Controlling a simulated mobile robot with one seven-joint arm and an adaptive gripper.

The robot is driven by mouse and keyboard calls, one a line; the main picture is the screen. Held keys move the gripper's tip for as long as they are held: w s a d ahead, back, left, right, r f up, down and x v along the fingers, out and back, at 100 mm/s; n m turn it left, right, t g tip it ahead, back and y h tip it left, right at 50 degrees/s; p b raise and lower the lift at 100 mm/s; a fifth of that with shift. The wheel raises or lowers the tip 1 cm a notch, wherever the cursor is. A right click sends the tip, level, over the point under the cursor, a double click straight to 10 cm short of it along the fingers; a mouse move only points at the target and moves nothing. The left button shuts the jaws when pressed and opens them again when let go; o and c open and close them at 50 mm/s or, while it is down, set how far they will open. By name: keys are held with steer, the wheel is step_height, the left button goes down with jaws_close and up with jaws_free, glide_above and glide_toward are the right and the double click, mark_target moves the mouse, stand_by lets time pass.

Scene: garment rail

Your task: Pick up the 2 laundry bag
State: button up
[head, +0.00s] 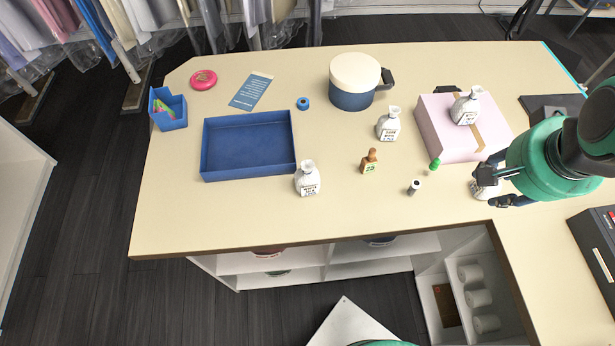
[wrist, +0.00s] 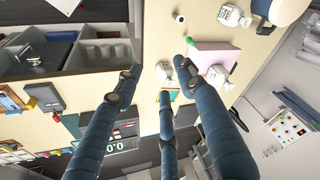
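Several small white sack-like things with narrow necks and dark print look like the laundry bags; I cannot read their numbers. One bag (head: 307,180) stands by the blue tray, one bag (head: 389,126) is mid-table, and one bag (head: 466,107) is on the pink box. Another bag (head: 479,190) is at my gripper (head: 490,187), partly hidden by it. In the wrist view, my gripper (wrist: 161,76) has its three blue fingers spread, with a white bag (wrist: 166,70) showing between the fingertips. I cannot tell whether they touch it.
The blue tray (head: 248,172) is empty. The pink box (head: 436,125) stands close beside my gripper. A round blue-and-cream pot (head: 354,88), a small brown bottle (head: 370,163), a green item (head: 435,164) and a dark-and-white cylinder (head: 414,187) are nearby. The front left table is clear.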

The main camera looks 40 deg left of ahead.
steer(key=w+a+f+p, duration=0.2)
steer(key=a, duration=0.9)
steer(key=n+g+p, duration=0.1)
steer(key=g+p, duration=0.1)
steer(key=p, duration=0.1)
glide_above(307, 167)
steer(key=s, duration=0.2)
step_height(307, 167, down, 12)
steer(key=f, duration=0.1)
steer(key=shift+w+r+h, duration=0.15)
steer(key=shift+r+h, duration=0.1)
steer(key=shift+h, duration=0.15)
steer(key=shift+w+f, duration=0.2)
steer(key=shift+f, duration=1.2)
steer(key=shift+w+f, duration=0.25)
steer(key=shift+f, duration=1.2)
steer(key=shift+w+f, duration=0.2)
steer(key=shift+f, duration=1.2)
